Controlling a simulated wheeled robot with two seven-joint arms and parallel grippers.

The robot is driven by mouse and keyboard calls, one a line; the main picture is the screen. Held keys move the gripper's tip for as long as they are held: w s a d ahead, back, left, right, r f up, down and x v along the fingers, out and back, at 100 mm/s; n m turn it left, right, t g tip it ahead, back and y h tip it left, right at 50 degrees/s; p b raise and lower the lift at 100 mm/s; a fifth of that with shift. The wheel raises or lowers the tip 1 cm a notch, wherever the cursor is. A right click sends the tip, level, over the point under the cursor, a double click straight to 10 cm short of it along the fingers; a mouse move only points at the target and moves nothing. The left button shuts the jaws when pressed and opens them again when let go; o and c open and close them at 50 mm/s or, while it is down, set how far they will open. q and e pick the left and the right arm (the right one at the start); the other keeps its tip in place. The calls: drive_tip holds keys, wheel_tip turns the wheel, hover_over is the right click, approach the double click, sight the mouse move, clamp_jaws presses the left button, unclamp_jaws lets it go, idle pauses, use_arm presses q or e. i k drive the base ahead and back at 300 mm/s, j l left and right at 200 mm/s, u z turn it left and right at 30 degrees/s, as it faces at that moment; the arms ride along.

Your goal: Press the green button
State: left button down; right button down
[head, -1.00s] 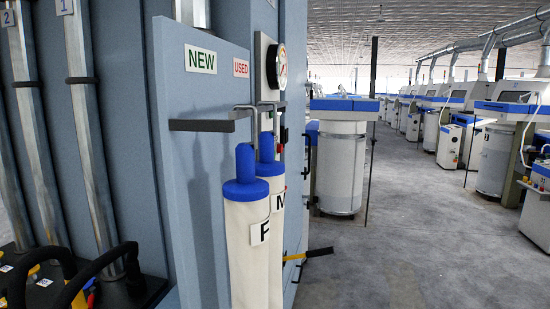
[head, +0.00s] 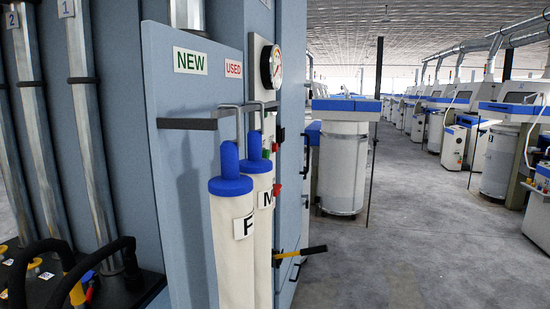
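A small green button (head: 266,154) shows on the narrow panel face below the round pressure gauge (head: 272,67), beside the blue top of the filter tube marked M (head: 258,205). It is small and seen at a steep angle. The tube partly covers the panel around it. A small red spot (head: 275,147) is beside it, and another red knob (head: 277,188) is lower down. Neither of my grippers is in view.
A filter tube marked F (head: 231,250) hangs in front of the panel from a dark bracket (head: 188,123). A yellow-and-black lever (head: 300,252) sticks out to the right below. Black hoses (head: 92,262) are at lower left. The grey floor (head: 400,240) is open at right.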

sight(266, 152)
drive_tip(key=l+u, duration=0.15)
drive_tip(key=l, duration=0.25)
drive_tip(key=k+l+u, duration=0.15)
drive_tip(key=l, duration=0.25)
drive_tip(key=l+u, duration=0.2)
drive_tip(key=l, duration=0.2)
drive_tip(key=k+l+u, duration=0.15)
drive_tip(key=l, duration=0.2)
drive_tip(key=i+l+u, duration=0.1)
drive_tip(key=l+u, duration=0.35)
drive_tip(key=l, duration=0.3)
drive_tip(key=l+u, duration=0.45)
drive_tip(key=l, duration=0.3)
drive_tip(key=i+l+u, duration=0.65)
drive_tip(key=i+l, duration=0.15)
drive_tip(key=l, duration=0.25)
